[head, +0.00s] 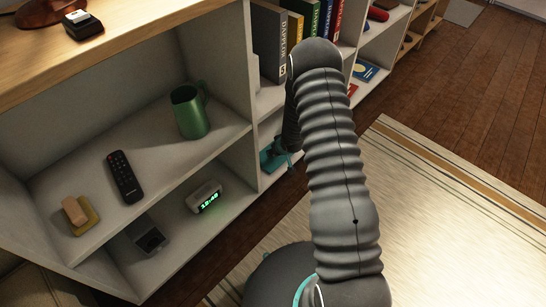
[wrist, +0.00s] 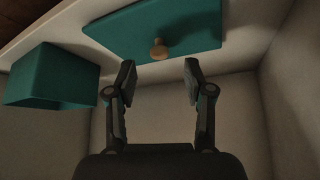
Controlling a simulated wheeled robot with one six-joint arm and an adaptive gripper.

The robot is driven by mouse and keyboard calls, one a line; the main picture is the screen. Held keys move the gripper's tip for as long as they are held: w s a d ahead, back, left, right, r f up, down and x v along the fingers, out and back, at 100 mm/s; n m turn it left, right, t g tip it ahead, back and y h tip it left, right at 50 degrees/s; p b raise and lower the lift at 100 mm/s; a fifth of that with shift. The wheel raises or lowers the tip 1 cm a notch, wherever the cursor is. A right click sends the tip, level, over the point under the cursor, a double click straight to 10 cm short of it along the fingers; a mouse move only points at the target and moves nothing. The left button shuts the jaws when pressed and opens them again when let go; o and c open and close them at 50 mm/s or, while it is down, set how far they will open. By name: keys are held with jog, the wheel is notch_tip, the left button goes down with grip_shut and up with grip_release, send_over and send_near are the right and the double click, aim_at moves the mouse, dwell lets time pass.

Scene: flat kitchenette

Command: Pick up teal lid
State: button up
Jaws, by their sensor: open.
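The teal lid (wrist: 185,22) is a flat teal panel with a small round wooden knob (wrist: 159,49), at the top of the wrist view. My gripper (wrist: 160,78) is open, its two fingers apart and empty. In the picture the knob lies just beyond the fingertips, between their lines, with no contact visible. A teal box (wrist: 48,80) is at the left of the wrist view. In the head view a teal piece (head: 270,160) shows in the lower shelf compartment; I cannot tell whether it is lid or box. My arm hides much of that spot.
Pale shelf walls close in around my gripper in the wrist view. In the head view, neighbouring compartments hold a green mug (head: 189,111), a black remote (head: 124,176) and a digital clock (head: 204,196). Books (head: 270,45) stand above. A rug (head: 440,220) lies on the right.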

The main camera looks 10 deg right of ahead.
jog(key=x, duration=0.4)
jog(key=shift+w+f, duration=0.1)
jog(key=shift+w, duration=0.05)
grip_shut()
